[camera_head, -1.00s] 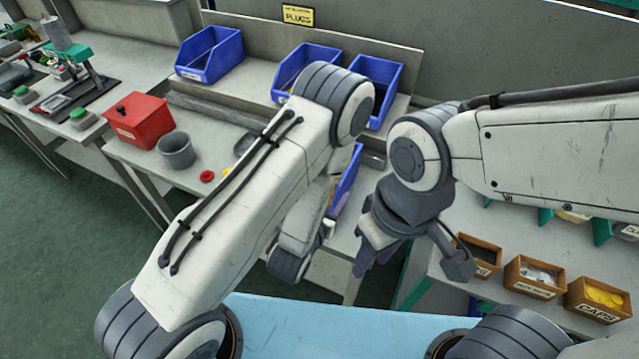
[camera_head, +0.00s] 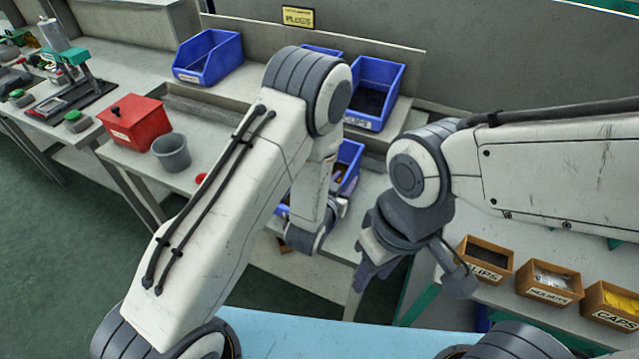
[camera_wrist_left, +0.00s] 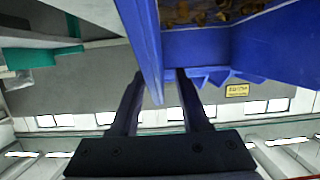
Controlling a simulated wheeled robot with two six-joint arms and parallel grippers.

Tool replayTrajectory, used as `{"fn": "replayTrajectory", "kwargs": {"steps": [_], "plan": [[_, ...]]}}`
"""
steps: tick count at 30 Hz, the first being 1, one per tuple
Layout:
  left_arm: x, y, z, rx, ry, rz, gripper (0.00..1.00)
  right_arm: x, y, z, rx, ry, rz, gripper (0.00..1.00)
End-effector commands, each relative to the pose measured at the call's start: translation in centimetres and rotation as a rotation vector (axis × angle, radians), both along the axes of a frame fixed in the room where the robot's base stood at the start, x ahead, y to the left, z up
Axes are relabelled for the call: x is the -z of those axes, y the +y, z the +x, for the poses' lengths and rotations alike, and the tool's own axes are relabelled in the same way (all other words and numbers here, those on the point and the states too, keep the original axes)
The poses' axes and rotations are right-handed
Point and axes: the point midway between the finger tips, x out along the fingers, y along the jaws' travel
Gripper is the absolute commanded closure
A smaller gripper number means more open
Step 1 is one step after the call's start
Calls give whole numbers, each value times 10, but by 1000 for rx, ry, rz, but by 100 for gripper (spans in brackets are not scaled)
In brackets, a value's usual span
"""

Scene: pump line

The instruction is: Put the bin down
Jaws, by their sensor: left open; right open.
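A blue bin (camera_head: 350,158) is partly hidden behind my left forearm in the head view, at the front of the bench below the raised shelf. My left gripper (camera_head: 342,197) is open at the bin's near side. In the left wrist view, its two fingers (camera_wrist_left: 160,95) stand apart with a blue bin wall (camera_wrist_left: 146,40) reaching down between them. Small brown-gold pieces (camera_wrist_left: 200,12) show in the bin there. Whether the fingers touch the wall, I cannot tell. My right gripper (camera_head: 372,268) is open and empty, lower and to the right, in front of the bench.
Blue bins (camera_head: 208,57) (camera_head: 374,92) stand on the raised shelf under a PLUGS sign (camera_head: 298,17). A red box (camera_head: 133,122) and a grey cup (camera_head: 171,152) are on the bench at left. Small labelled boxes (camera_head: 548,284) line the right table. A light-blue surface (camera_head: 300,335) lies in front.

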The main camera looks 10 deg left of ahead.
Motion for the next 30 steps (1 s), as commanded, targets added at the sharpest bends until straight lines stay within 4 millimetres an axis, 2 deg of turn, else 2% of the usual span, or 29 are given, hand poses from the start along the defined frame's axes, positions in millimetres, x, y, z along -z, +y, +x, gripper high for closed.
{"fn": "replayTrajectory", "kwargs": {"steps": [4,12,14,15,16,30], "plan": [[3,-4,14,0,-1,0,54,-5,0,0,0,0,0,59],[5,-5,16,1,0,0,54,-4,0,0,0,0,0,59],[5,-5,16,1,0,0,77,-4,0,0,0,0,0,59],[5,-5,16,1,0,0,92,-4,0,0,0,0,0,59],[5,-5,16,1,0,0,100,-4,0,0,0,0,0,59],[5,-5,15,1,-1,-1,100,-4,0,0,0,0,0,59]]}}
